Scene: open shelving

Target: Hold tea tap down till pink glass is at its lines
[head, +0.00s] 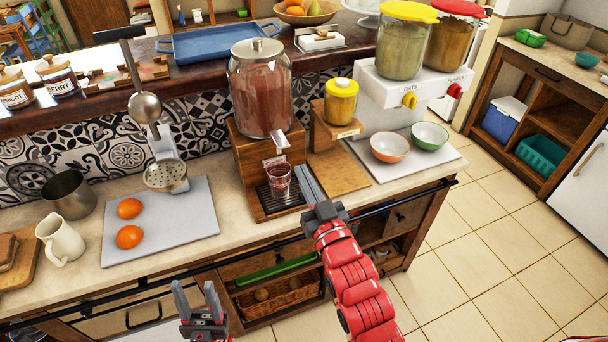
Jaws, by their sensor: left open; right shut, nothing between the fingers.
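The tea dispenser (262,100) is a lidded glass jar of reddish-brown tea on a wooden stand. Its tap (282,139) sticks out at the lower front. The pink glass (278,179) stands upright on the dark drip tray (270,204) below the tap. It looks reddish inside; its lines and any liquid level are too small to make out. My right gripper (304,169) is shut and empty, just right of the glass and below the tap, apart from the tap. My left gripper (195,284) is open and empty, low in front of the counter.
A yellow-lidded jar (341,101) on a wooden block stands right of the dispenser. Two bowls (390,147) sit further right. A grey board (160,222) with two oranges, a white jug (60,240) and a metal pot (70,195) are at left. A rail (400,208) runs along the counter front.

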